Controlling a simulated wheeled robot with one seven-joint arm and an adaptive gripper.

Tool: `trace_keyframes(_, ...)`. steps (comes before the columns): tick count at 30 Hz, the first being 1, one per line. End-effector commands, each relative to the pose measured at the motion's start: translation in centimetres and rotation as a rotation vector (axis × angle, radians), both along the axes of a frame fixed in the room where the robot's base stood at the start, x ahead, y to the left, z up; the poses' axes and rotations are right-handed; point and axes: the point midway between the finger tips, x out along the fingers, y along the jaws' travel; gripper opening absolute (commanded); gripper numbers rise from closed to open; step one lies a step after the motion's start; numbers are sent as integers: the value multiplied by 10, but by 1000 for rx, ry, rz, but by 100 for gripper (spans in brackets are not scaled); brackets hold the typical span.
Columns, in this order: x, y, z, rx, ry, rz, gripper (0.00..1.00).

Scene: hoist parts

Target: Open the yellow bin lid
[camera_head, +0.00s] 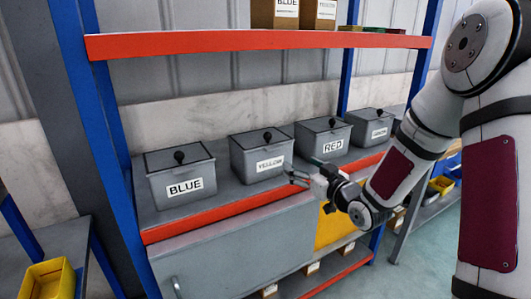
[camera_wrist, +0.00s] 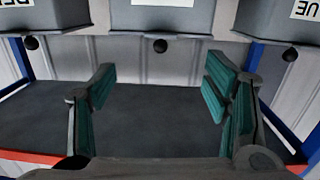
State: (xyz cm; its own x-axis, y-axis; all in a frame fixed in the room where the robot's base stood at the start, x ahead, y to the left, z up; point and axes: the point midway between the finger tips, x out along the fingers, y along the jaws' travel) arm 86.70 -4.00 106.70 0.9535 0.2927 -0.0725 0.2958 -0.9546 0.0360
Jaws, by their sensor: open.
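The grey bin labelled YELLOW (camera_head: 243,165) stands on the shelf, second from the left in the head view. Its dark-edged lid (camera_head: 250,141) lies closed on top, with a round black knob (camera_head: 267,136). My gripper (camera_head: 297,178) is in front of this bin at its right, apart from the knob. In the wrist view, my gripper (camera_wrist: 160,92) is open and empty. There the picture is upside down, and the middle bin (camera_wrist: 160,20) with its knob (camera_wrist: 161,46) shows beyond the fingers. That bin's label is mostly cut off.
The BLUE bin (camera_head: 160,192) stands to the left, the RED bin (camera_head: 311,143) and another bin (camera_head: 360,127) to the right. All are lidded. A red-edged upper shelf (camera_head: 250,41) runs above them. A red front edge (camera_head: 225,212) borders the lower shelf.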

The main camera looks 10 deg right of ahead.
Motion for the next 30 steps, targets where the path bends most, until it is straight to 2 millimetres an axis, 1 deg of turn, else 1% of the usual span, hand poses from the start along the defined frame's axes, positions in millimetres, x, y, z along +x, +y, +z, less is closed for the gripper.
trace_keyframes(1, 4, -2, -9, 24, -20, 5, 70)
trace_keyframes(3, 5, -2, -12, 45, -42, 11, 70)
trace_keyframes(7, 9, 0, -11, 58, -60, 17, 70)
trace_keyframes(11, 22, 5, -11, 58, -60, 17, 70)
trace_keyframes(24, 102, 31, -11, 58, -59, 18, 70)
trace_keyframes(30, 126, 38, -11, 58, -58, 16, 70)
